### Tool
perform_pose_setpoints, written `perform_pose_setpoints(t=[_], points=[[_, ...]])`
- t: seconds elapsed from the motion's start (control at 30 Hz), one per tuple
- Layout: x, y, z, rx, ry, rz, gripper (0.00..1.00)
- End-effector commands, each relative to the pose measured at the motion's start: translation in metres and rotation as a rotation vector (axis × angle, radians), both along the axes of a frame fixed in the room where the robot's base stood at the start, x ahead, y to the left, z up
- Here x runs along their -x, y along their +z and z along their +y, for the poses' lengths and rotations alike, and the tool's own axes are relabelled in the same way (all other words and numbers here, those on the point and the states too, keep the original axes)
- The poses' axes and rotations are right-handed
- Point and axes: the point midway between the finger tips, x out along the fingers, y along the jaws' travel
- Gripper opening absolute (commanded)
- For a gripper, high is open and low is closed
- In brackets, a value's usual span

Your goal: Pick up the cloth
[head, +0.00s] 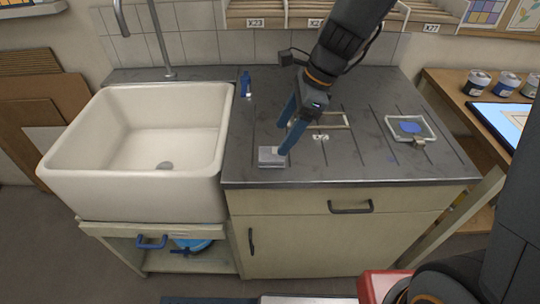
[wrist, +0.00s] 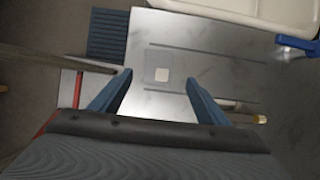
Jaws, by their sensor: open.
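A small flat grey square (head: 270,158), seemingly the folded cloth, lies on the dark worktop near its front edge, right of the sink. In the wrist view it is a grey patch (wrist: 149,67) with a pale square on it, ahead of and between the fingertips. My gripper (head: 282,139) is open, its blue fingers pointing down at the cloth. One fingertip overlaps the cloth's right edge in the head view; I cannot tell if they touch. In the wrist view the gap between the fingers (wrist: 159,77) is empty.
A white sink (head: 70,165) stands left of the worktop (head: 350,168). A small blue bottle (head: 245,84) stands behind the cloth. A glass tray with blue paint (head: 428,127) lies at right. Paint jars (head: 476,83) stand on the wooden side table.

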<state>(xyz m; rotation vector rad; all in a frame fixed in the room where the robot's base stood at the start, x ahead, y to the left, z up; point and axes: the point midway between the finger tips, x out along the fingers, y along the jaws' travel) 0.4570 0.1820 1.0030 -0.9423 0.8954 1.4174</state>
Motion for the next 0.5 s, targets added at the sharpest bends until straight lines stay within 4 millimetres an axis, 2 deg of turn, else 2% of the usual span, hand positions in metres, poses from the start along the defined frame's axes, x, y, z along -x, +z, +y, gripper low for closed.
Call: perform_pose_setpoints(t=[0.5], points=[[0.007, -0.055, 0.023, 0.003, 0.003, 0.002, 0.69]])
